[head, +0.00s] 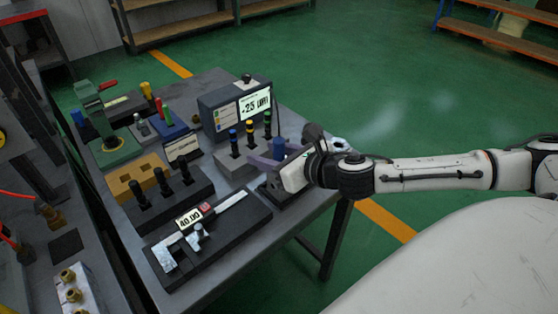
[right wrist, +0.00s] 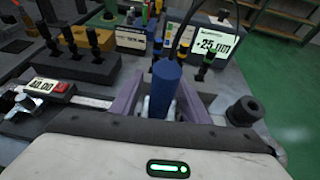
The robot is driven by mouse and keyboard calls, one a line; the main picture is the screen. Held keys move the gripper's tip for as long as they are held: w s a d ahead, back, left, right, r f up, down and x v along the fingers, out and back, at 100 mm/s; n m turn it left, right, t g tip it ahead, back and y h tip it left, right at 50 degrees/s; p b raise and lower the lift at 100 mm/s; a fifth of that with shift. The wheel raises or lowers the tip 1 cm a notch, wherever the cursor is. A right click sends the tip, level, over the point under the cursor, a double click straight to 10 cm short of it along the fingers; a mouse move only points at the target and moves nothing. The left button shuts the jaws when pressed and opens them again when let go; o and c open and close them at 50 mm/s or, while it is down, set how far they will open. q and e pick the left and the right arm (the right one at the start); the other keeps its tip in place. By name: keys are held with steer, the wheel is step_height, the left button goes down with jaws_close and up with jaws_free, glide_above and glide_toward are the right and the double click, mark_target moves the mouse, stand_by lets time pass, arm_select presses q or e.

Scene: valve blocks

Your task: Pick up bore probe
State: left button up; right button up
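In the head view a blue cylinder (head: 279,148), which I take to be the bore probe's handle, stands at the right side of the bench. In the right wrist view this upright blue cylinder (right wrist: 165,88) is between the two purple fingers of my right gripper (right wrist: 162,92). The fingers look apart, with narrow gaps beside the cylinder. Its lower end is partly hidden by the gripper. In the head view my right gripper (head: 272,162) reaches in from the right, low over the bench. My left gripper is not in view.
A grey block (head: 238,160) with blue-, yellow- and green-ringed plugs stands just left of the fingers. A readout box (head: 225,113) is behind it. A caliper on a black tray (head: 245,222) lies in front. The bench's right edge is close by.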

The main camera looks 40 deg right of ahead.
jaws_close()
